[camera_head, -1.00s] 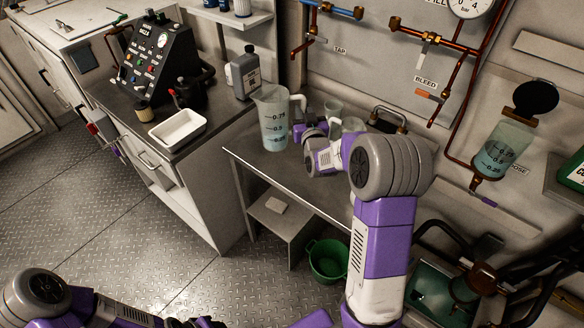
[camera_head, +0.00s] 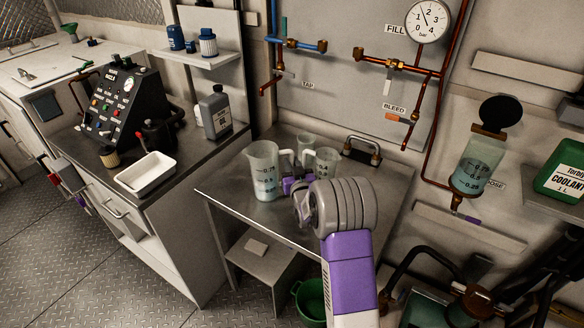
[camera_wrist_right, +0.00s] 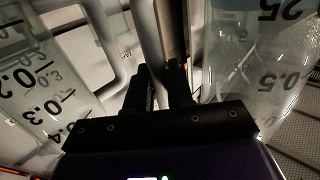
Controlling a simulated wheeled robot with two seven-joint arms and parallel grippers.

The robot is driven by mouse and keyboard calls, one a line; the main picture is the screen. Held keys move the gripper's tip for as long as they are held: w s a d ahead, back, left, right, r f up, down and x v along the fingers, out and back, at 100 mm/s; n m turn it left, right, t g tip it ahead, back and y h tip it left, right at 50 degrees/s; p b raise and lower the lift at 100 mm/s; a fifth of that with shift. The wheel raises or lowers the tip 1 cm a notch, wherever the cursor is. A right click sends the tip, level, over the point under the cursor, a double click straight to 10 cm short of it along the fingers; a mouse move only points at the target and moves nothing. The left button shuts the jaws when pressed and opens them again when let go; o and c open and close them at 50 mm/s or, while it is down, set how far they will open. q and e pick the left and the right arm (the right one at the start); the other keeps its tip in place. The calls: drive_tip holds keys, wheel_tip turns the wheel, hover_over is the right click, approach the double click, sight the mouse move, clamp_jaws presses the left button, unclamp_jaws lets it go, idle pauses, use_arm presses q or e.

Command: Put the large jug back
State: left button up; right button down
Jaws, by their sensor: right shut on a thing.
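The large jug (camera_head: 264,178) is clear with black marks and some pale bluish liquid in it. It is upright at the left part of the metal bench (camera_head: 230,205); I cannot tell if its base touches the bench. My right gripper (camera_head: 288,186) is shut on its handle, on the jug's right side. In the right wrist view the fingers (camera_wrist_right: 166,88) close around the handle, with the large jug (camera_wrist_right: 255,60) on the right. A smaller jug (camera_head: 325,163) stands just right of the large one and shows at the left of the wrist view (camera_wrist_right: 35,85). My left gripper is out of view.
Another small clear vessel (camera_head: 304,147) stands behind the handle. A grey bottle (camera_head: 215,112), white tray (camera_head: 146,174) and black control box (camera_head: 115,100) are on the left counter. A metal handle fixture (camera_head: 362,150) is at the bench's back. The bench's front strip looks clear.

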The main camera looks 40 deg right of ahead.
drive_tip(key=shift+r, duration=0.15)
drive_tip(key=c, duration=1)
unclamp_jaws()
drive_tip(key=shift+f, duration=0.2)
drive_tip(key=shift+s+a+r, duration=0.1)
drive_tip(key=shift+s+r, duration=0.05)
drive_tip(key=shift+s, duration=0.05)
drive_tip(key=p+v, duration=0.1)
drive_tip(key=v, duration=1)
drive_tip(key=shift+s+a, duration=0.1)
drive_tip(key=shift+s, duration=0.2)
